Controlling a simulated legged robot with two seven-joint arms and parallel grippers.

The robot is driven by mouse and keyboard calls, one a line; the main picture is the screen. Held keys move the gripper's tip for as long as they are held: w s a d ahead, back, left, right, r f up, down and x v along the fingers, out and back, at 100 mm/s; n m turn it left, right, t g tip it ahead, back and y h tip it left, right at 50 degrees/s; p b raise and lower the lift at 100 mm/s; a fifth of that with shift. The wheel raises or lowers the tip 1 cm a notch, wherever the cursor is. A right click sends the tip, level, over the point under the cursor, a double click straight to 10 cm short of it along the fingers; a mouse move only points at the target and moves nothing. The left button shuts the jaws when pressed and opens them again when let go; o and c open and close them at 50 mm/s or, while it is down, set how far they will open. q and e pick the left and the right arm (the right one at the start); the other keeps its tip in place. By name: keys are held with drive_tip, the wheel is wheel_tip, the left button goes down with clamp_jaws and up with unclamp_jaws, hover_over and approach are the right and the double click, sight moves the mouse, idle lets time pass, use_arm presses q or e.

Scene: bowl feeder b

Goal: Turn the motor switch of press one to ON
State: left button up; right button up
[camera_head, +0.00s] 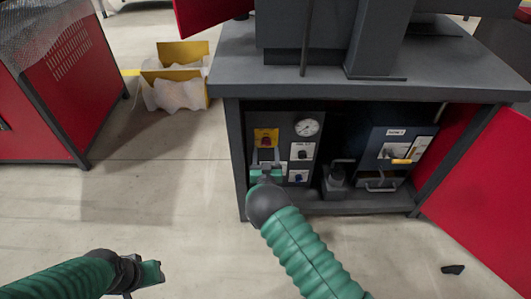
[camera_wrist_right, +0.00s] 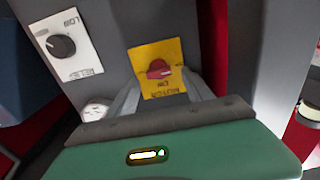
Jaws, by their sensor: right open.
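The motor switch is a red knob (camera_wrist_right: 159,69) on a yellow plate (camera_wrist_right: 158,84) marked MOTOR, which looks upside down in the right wrist view. In the head view the yellow plate (camera_head: 266,133) sits at the upper left of the grey panel inside the open cabinet. My right gripper (camera_wrist_right: 162,82) is open, its two fingers pointing at the plate, one on each side of it. The knob lies between their lines; I cannot tell whether they touch it. In the head view my right gripper (camera_head: 266,158) is just below the plate. My left gripper (camera_head: 152,272) hangs low at the left, away from the cabinet.
A gauge (camera_head: 307,127) and two more knobs (camera_head: 301,154) sit right of the switch. A box with a yellow handle (camera_head: 402,161) stands deeper right. The red door (camera_head: 488,190) is open at right. A lined yellow crate (camera_head: 180,75) stands left on open floor.

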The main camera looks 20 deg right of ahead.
sight(266, 145)
drive_tip(key=x, duration=0.2)
drive_tip(key=shift+w+d+f+b, duration=0.15)
drive_tip(key=shift+w+b, duration=0.15)
drive_tip(key=shift+b, duration=0.1)
drive_tip(key=shift+w+d, duration=0.1)
drive_tip(key=shift+w, duration=0.15)
use_arm(q)
drive_tip(key=shift+d+f, duration=0.1)
drive_tip(key=shift+f, duration=0.7)
use_arm(e)
drive_tip(key=shift+c, duration=0.2)
clamp_jaws()
